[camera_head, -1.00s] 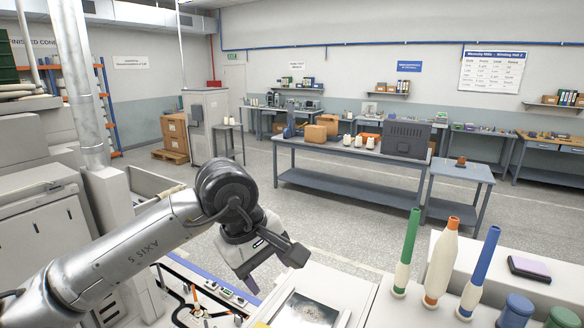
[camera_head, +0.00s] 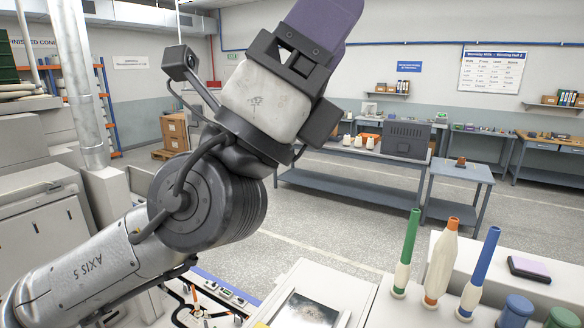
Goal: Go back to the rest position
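My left gripper (camera_head: 322,22) is raised high at the top middle, pointing up and cut off by the top edge. Its purple end shows from the side, so I cannot tell whether it is open or shut. No separate held thing can be made out. My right gripper is out of view. A green bobbin (camera_head: 406,250), an orange-tipped cream bobbin (camera_head: 440,262) and a blue bobbin (camera_head: 480,270) stand upright at the lower right, well apart from my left gripper.
A white counter (camera_head: 400,312) lies at the lower right, with blue-grey and green cylinders and a purple-topped block (camera_head: 529,268). A flat tray with a metallic plate (camera_head: 305,311) is at the lower middle. Machines stand at the left. Benches are farther back, across open floor.

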